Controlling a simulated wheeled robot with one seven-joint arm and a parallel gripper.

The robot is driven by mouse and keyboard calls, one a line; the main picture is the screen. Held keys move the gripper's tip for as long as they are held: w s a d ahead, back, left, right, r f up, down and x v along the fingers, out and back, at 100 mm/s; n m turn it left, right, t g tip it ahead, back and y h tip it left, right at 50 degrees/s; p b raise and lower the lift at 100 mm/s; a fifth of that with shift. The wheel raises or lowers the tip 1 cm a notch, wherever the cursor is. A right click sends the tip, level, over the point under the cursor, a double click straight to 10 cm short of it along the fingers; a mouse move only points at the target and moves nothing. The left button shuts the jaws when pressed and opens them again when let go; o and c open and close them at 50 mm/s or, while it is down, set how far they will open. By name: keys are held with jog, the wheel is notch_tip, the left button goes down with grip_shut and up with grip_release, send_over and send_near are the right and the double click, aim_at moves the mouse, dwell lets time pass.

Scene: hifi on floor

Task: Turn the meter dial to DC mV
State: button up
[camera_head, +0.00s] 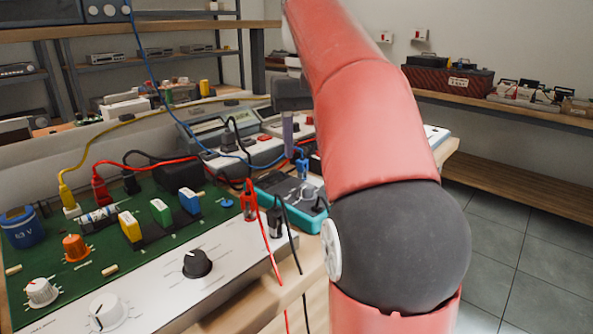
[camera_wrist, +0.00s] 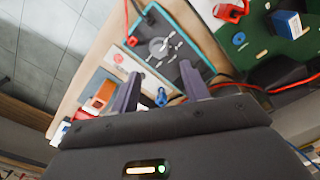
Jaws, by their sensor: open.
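The meter is a black unit in a teal case (camera_head: 267,207), lying on the bench right of the green circuit board and partly hidden by my arm. In the wrist view the meter (camera_wrist: 183,22) shows its dark face. Its round grey dial (camera_wrist: 160,47) sits between and beyond my fingertips; its markings are too small to read. My gripper (camera_wrist: 160,82) is open and empty, its two purple-grey fingers apart from the dial. In the head view my gripper (camera_head: 288,130) points down, behind and above the meter, partly hidden by my arm.
The green circuit board (camera_head: 100,240) and a white panel with knobs (camera_head: 150,285) lie left. Grey instruments (camera_head: 215,135) stand behind.

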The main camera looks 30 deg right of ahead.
aim_at(307, 186)
jog(key=f, duration=0.7)
jog(key=shift+s+f, duration=0.2)
jog(key=shift+f, duration=0.1)
jog(key=c, duration=1)
